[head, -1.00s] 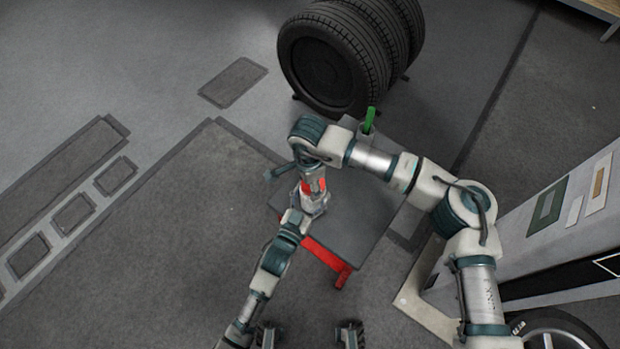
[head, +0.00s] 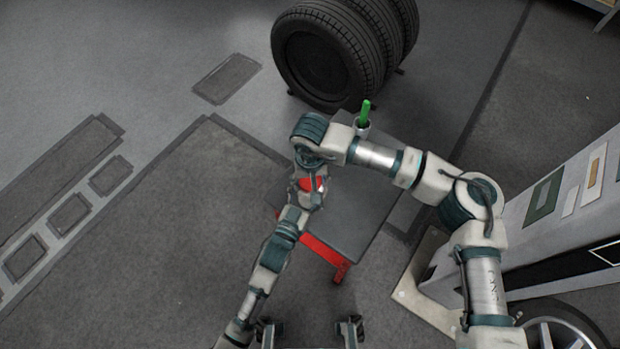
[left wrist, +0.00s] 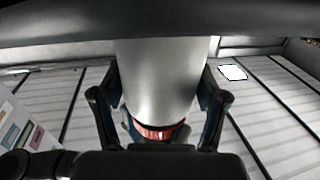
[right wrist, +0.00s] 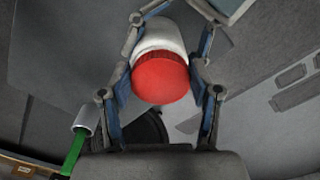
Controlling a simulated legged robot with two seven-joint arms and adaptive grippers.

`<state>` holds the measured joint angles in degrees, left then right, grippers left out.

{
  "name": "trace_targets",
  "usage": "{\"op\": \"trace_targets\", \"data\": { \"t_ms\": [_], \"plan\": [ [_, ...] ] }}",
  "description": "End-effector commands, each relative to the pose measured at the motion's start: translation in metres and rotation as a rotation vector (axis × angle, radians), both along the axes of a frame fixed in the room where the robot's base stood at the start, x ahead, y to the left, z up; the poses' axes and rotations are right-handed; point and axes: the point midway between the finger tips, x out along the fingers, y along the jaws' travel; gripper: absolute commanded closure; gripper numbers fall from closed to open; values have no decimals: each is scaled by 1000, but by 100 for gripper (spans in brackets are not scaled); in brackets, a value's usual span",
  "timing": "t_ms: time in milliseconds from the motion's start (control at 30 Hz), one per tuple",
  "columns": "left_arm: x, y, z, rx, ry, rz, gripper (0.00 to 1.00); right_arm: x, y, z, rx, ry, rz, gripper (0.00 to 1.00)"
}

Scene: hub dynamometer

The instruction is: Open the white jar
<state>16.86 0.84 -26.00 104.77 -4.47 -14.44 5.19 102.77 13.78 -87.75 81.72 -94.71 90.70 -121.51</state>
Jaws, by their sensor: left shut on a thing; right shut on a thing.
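The white jar (right wrist: 158,36) has a red lid (right wrist: 161,79) and is held in the air above a small table (head: 352,215). In the head view only a bit of red (head: 308,184) shows between my two grippers. My right gripper (right wrist: 160,72) comes from above and is shut on the red lid, with a finger on each side. My left gripper (left wrist: 160,80) comes from below and is shut on the pale jar body, which fills the space between its fingers; a red band shows at its lower end. I cannot tell whether the lid is loose.
A green-handled item (head: 365,112) stands in a small metal cup (head: 361,127) at the table's far edge. Stacked tyres (head: 330,50) stand behind. A large grey machine (head: 560,220) with a wheel (head: 555,333) is at right. Open floor lies to the left.

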Motion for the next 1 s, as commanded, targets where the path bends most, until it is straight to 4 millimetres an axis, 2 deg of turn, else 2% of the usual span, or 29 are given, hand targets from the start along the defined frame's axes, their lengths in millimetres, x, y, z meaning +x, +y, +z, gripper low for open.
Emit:
{"op": "trace_targets", "data": {
  "t_ms": [367, 1000],
  "plan": [
    [1, 1, -2, 3, 5, 2, 100, -4, 4, 4, 7, 4, 8, 79],
    [1, 1, -4, 4, 9, 2, 100, -2, 2, 24, 4, 3, 4, 79]
  ]
}}
